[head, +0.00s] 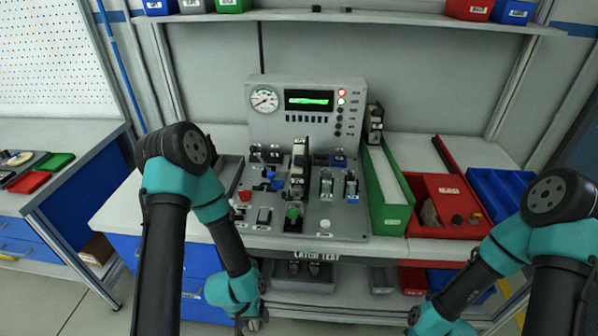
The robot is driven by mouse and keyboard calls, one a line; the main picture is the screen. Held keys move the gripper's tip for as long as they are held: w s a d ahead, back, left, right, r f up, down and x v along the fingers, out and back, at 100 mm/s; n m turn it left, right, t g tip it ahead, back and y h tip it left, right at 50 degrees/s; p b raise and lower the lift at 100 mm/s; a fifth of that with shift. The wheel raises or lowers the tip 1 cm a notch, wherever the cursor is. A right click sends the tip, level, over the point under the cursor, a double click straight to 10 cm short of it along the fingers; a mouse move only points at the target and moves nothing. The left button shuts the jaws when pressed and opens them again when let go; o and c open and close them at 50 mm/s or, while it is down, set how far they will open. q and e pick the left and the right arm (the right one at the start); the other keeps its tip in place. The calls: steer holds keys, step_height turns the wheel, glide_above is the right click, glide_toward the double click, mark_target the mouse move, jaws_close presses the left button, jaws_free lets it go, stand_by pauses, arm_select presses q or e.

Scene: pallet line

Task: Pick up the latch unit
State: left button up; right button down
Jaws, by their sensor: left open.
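A tall black-and-grey unit (298,170) stands upright in the middle of the test fixture (340,222), above a green knob. A similar dark unit with pale parts (375,122) stands at the back end of the green bin. Either could be the latch unit; I cannot tell which from this view. My left gripper (254,324) is at the bottom edge, low in front of the bench and well apart from both units. It is small and partly cut off, open, and nothing shows in it. My right arm reaches down at the right, and its gripper is out of the frame.
A panel with a gauge and green display (308,101) stands behind the fixture. To the right are a long green bin (393,215), a red tray (447,228) with small parts and a blue bin (497,187). The bench's front edge carries a "LATCH TEST" label.

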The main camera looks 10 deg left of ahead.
steer(key=shift+c, duration=1.5)
jaws_free()
